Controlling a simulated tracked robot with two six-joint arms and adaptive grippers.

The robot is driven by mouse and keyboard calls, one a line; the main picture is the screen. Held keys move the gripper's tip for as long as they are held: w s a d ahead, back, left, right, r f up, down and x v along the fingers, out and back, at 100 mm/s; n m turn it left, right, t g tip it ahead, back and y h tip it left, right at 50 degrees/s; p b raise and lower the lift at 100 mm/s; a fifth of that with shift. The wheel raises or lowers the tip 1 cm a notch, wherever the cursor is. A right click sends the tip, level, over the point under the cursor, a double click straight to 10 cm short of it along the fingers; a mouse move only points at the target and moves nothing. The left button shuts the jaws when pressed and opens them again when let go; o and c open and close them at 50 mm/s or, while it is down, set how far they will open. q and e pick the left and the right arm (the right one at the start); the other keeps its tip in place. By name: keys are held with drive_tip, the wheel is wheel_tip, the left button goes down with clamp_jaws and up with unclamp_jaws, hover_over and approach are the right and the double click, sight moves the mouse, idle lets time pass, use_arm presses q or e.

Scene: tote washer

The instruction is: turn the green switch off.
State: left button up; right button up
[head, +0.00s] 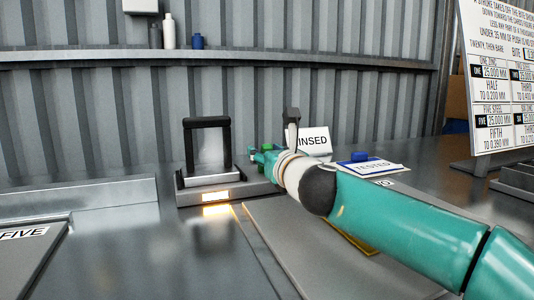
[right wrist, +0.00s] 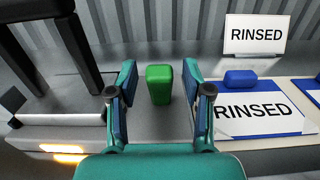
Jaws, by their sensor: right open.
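The green switch (right wrist: 159,85) is an upright green block in the right wrist view. It shows in the gap between the two fingers of my right gripper (right wrist: 160,78), with a visible space on each side. My right gripper (head: 260,155) is open and empty, low over the bench beside the dark-framed fixture in the head view. In the head view I cannot clearly tell the switch from my teal fingers. Whether the switch stands on or off cannot be told. My left gripper is not in view.
A dark frame (head: 207,122) on a grey base with a glowing lamp (head: 216,197) stands left of my right gripper. A RINSED sign (right wrist: 254,36), a RINSED card (right wrist: 256,111) and a blue block (right wrist: 240,78) lie to its right. A shelf (head: 300,59) runs along the back wall.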

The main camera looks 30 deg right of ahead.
drive_tip(key=shift+c, duration=0.3)
clamp_jaws()
